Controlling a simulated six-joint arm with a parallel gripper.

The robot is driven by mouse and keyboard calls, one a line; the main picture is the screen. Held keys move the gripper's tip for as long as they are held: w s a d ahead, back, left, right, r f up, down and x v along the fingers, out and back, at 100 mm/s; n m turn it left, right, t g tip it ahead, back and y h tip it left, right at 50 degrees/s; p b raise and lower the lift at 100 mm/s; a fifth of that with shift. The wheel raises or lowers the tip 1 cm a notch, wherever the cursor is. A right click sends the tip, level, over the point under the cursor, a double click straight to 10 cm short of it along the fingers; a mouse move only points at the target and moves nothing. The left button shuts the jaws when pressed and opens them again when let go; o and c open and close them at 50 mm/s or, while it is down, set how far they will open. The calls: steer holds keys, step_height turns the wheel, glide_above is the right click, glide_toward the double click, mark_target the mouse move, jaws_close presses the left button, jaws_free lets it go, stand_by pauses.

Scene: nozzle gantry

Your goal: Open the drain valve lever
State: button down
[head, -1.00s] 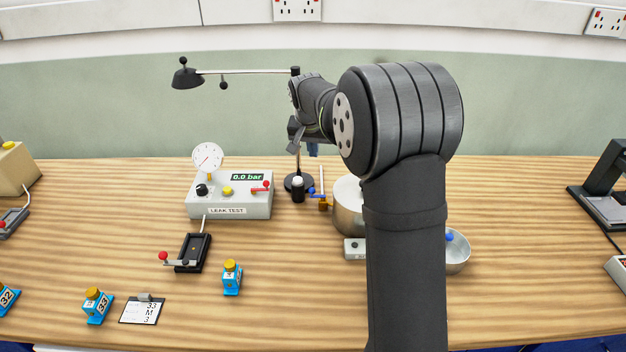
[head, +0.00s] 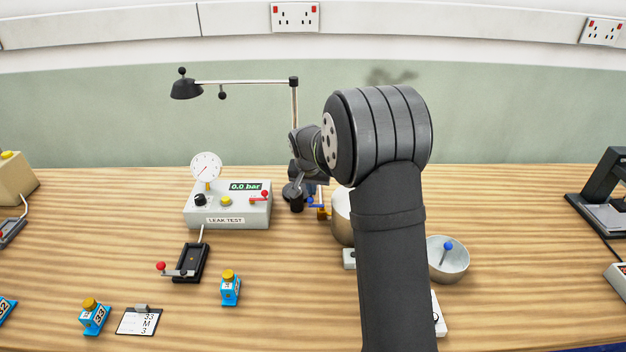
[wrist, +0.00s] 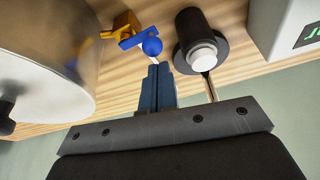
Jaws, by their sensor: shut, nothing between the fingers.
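The drain valve is a small brass body (wrist: 122,24) on the side of a metal pot (wrist: 48,65). Its blue lever (wrist: 132,41) ends in a blue ball knob (wrist: 152,46). In the head view my wrist hangs just above the valve.
A black cylinder with a white top (wrist: 202,52) stands close beside the knob, with the lamp's pole nearby. The leak test box (head: 228,212) is to the left. A metal bowl (head: 447,268) with a blue-knobbed tool stands right of my arm.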

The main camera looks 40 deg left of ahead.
steer(key=shift+s+d, duration=0.1)
steer(key=shift+s, duration=0.15)
steer(key=shift+s+d+n+g+y, duration=0.1)
steer(key=shift+s+n+g+y, duration=0.1)
steer(key=shift+n, duration=0.45)
steer(key=shift+s+d+n+g+y, duration=0.1)
steer(key=shift+s+n+y, duration=0.1)
steer(key=shift+n, duration=0.45)
steer(key=shift+f+n, duration=0.1)
steer(key=shift+n, duration=0.2)
steer(key=n, duration=0.1)
steer(key=n+g, duration=0.1)
steer(key=n, duration=0.1)
steer(key=shift+s+d+n+y, duration=0.3)
steer(key=shift+s+d+y, duration=0.1)
steer(key=n, duration=0.2)
steer(key=d+n+g, duration=0.1)
steer(key=n+g, duration=0.1)
steer(key=n, duration=0.1)
steer(key=shift+s+d+n, duration=0.2)
steer(key=shift+s+n, duration=0.1)
steer(key=n, duration=0.1)
steer(key=d+n+g, duration=0.1)
steer(key=shift+n, duration=0.4)
steer(key=shift+d, duration=0.1)
steer(key=shift+w, duration=0.1)
